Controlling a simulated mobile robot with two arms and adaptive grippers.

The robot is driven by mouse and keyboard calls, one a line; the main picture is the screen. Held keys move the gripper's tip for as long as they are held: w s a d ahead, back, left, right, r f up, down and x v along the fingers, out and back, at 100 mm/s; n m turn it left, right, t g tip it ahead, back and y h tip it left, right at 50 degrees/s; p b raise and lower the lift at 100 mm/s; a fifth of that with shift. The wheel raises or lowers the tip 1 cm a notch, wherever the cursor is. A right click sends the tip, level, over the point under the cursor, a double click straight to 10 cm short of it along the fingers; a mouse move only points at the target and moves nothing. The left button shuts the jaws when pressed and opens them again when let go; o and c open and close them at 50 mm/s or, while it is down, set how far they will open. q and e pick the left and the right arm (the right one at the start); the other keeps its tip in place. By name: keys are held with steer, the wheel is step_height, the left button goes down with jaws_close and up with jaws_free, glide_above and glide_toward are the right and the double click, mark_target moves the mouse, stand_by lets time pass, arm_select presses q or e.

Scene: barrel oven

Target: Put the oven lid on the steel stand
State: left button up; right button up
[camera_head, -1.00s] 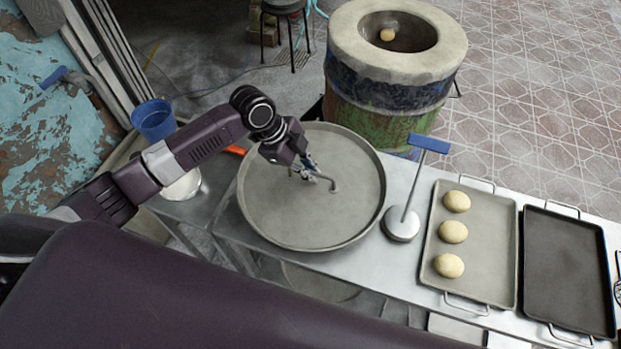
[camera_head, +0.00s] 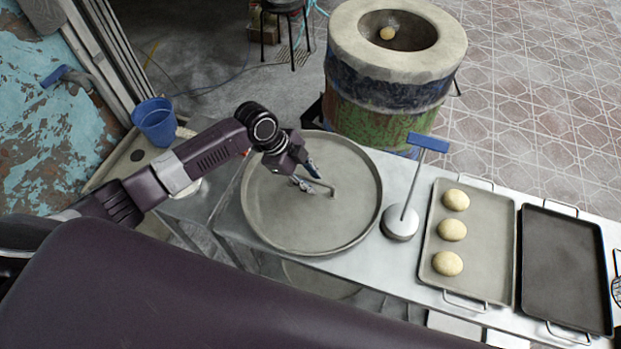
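The oven lid (camera_head: 285,220) is a large round grey metal disc with a raised rim and a bent bar handle (camera_head: 332,190) at its middle. It lies flat on the left part of the steel stand (camera_head: 232,215), a metal table. My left gripper (camera_head: 312,179) is over the lid's middle, right at the handle. Its fingers look spread apart, with the handle beside or between them; I cannot tell which. My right gripper is not in view.
A barrel oven (camera_head: 390,90) with an open top and a dough ball inside stands behind. A blue-handled press (camera_head: 401,222), a tray (camera_head: 480,265) with dough balls and a dark empty tray (camera_head: 565,270) are to the right. A blue bucket (camera_head: 155,122) is at left.

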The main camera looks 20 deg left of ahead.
arm_select(q)
steer(key=shift+a+r, duration=0.1)
steer(key=b+v, duration=0.2)
steer(key=v, duration=1)
